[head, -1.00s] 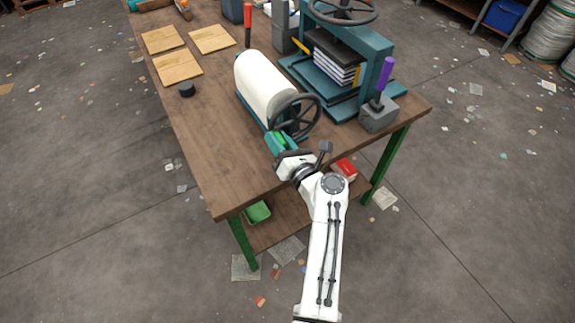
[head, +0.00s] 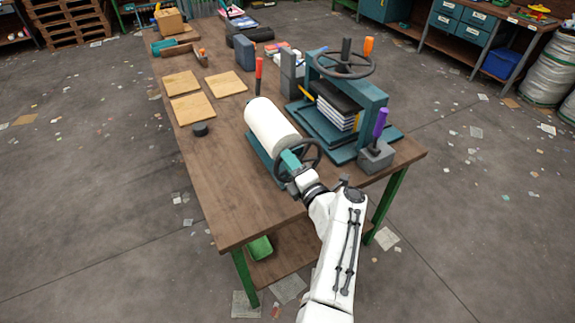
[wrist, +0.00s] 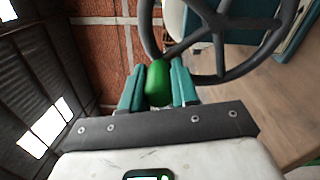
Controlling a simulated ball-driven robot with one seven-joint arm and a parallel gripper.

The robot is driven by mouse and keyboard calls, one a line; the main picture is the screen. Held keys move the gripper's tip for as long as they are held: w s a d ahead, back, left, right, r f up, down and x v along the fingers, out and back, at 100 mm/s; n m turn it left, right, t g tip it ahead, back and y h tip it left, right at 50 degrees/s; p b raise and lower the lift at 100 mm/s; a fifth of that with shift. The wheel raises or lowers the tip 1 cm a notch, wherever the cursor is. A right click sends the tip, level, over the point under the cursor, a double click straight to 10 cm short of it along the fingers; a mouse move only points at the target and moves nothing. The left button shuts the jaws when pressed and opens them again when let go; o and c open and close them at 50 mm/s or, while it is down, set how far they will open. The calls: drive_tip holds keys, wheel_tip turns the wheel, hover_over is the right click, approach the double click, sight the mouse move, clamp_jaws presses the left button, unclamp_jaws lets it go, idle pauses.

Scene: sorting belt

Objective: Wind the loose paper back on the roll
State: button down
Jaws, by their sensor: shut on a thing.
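The white paper roll (head: 270,127) lies on a teal stand (head: 262,160) near the front of the wooden table. A dark spoked handwheel (head: 319,152) is at its near end, and it also shows in the wrist view (wrist: 222,72). My gripper (head: 290,160) is at the left side of this wheel. In the wrist view its teal fingers (wrist: 157,72) are shut on a green handle (wrist: 157,88) beside the wheel rim. The head view hides the handle behind my fingers. I cannot make out a loose paper end.
A teal press (head: 376,105) with its own wheel stands right of the roll. A purple-handled tool on a grey block (head: 376,158) is at the front right edge. Wooden boards (head: 192,108) and a black puck (head: 200,129) lie to the left. The table's front left is clear.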

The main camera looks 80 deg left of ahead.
drive_tip(key=shift+w+r+m, duration=0.25)
drive_tip(key=shift+m, duration=0.15)
drive_tip(key=shift+w+a+m, duration=0.1)
drive_tip(key=shift+w+m, duration=0.05)
drive_tip(key=shift+m, duration=0.15)
drive_tip(key=c, duration=0.8)
unclamp_jaws()
drive_tip(key=shift+c, duration=0.2)
drive_tip(key=shift+w+d+r+p, duration=0.2)
drive_tip(key=shift+d+p, duration=0.3)
drive_tip(key=shift+p, duration=0.35)
drive_tip(key=p+v, duration=0.3)
drive_tip(key=v, duration=0.6)
drive_tip(key=shift+d+f, duration=0.25)
drive_tip(key=shift+d, duration=0.15)
